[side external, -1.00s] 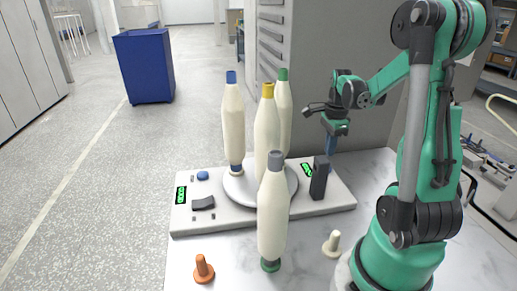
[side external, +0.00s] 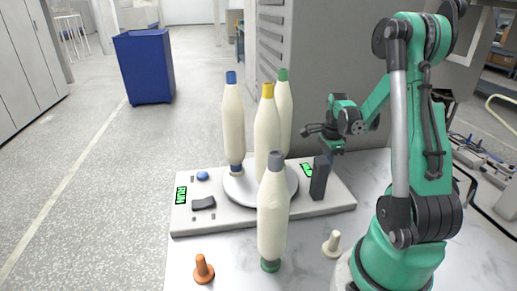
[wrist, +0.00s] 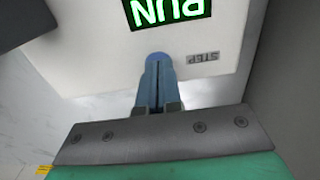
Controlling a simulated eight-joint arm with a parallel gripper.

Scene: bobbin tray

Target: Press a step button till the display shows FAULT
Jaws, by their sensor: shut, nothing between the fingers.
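The left display (side external: 181,195) on the white panel reads RUN in green. The right display (side external: 307,170) is partly hidden in the side view; in the wrist view the near display (wrist: 168,9) reads RUN, upside down. A STEP label (wrist: 201,56) is printed beside my fingertips. My gripper (wrist: 158,66) is shut and empty, its blue fingers over a blue step button (wrist: 158,56), mostly hidden; I cannot tell whether it is pressed. In the side view the fingers are hidden behind a black block. Another blue button (side external: 202,175) is on the panel's left part.
Bobbins with blue (side external: 233,125), yellow (side external: 266,130) and green (side external: 284,110) tips stand on a round plate (side external: 240,190). A grey-tipped bobbin (side external: 272,215) stands in front. The black block (side external: 320,178) rises near my gripper. Orange (side external: 203,270) and cream (side external: 332,244) pegs stand in front.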

